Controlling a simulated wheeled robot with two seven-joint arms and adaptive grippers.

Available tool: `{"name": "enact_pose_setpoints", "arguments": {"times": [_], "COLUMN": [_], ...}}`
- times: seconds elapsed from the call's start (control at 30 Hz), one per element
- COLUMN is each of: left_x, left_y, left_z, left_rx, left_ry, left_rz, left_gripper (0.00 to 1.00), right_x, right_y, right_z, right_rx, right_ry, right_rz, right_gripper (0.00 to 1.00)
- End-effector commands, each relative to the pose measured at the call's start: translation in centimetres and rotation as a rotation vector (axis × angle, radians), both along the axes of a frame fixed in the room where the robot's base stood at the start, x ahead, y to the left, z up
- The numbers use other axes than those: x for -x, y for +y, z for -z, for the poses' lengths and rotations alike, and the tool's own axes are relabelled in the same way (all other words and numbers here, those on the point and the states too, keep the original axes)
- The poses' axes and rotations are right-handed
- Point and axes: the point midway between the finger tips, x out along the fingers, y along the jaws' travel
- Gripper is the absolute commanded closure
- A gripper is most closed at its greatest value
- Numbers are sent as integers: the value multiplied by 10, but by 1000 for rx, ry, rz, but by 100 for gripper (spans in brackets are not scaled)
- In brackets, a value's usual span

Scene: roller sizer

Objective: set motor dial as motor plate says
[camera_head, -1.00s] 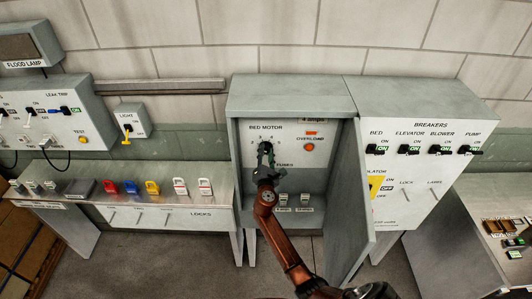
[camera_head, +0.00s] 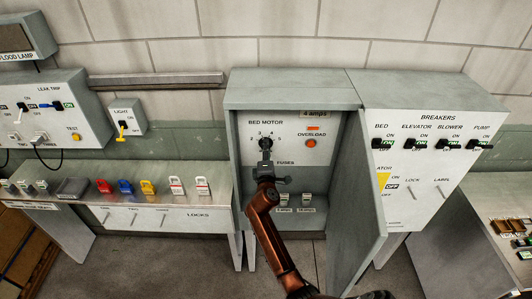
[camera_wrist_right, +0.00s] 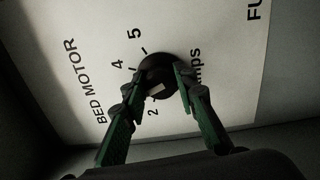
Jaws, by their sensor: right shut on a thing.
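The black motor dial (camera_head: 265,143) sits under the words BED MOTOR in the open grey cabinet. A small plate (camera_head: 317,114) at the cabinet's top reads "4 amps". My right gripper (camera_head: 266,158) is at the dial, its arm coming up from below. In the right wrist view, the green-backed fingers of my right gripper (camera_wrist_right: 160,82) are shut on the dial (camera_wrist_right: 156,68), one on each side. The numbers 5, 4 and 2 show around it; the 3 is hidden there. A pale mark lies on the dial's side toward the 2. My left gripper is out of view.
The cabinet door (camera_head: 362,190) stands open on the right. An orange OVERLOAD button (camera_head: 311,143) is right of the dial; fuses (camera_head: 284,199) sit below. The breaker panel (camera_head: 437,125) is farther right, a bench with coloured locks (camera_head: 150,210) left.

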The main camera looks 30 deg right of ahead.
Motion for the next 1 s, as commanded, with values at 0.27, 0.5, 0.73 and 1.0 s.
{"name": "enact_pose_setpoints", "arguments": {"times": [0.27, 0.5, 0.73, 1.0], "left_x": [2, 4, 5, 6], "left_y": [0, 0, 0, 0], "left_z": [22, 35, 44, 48], "left_rx": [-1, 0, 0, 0], "left_ry": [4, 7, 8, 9], "left_rz": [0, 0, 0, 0], "left_gripper": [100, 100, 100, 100], "right_x": [0, 0, 0, 0], "right_y": [0, 1, 1, 1], "right_z": [5, 6, 6, 5], "right_rx": [-227, -407, -538, -623], "right_ry": [-136, -246, -325, -377], "right_rz": [1, 1, 2, 1], "right_gripper": [98, 98, 98, 98]}}
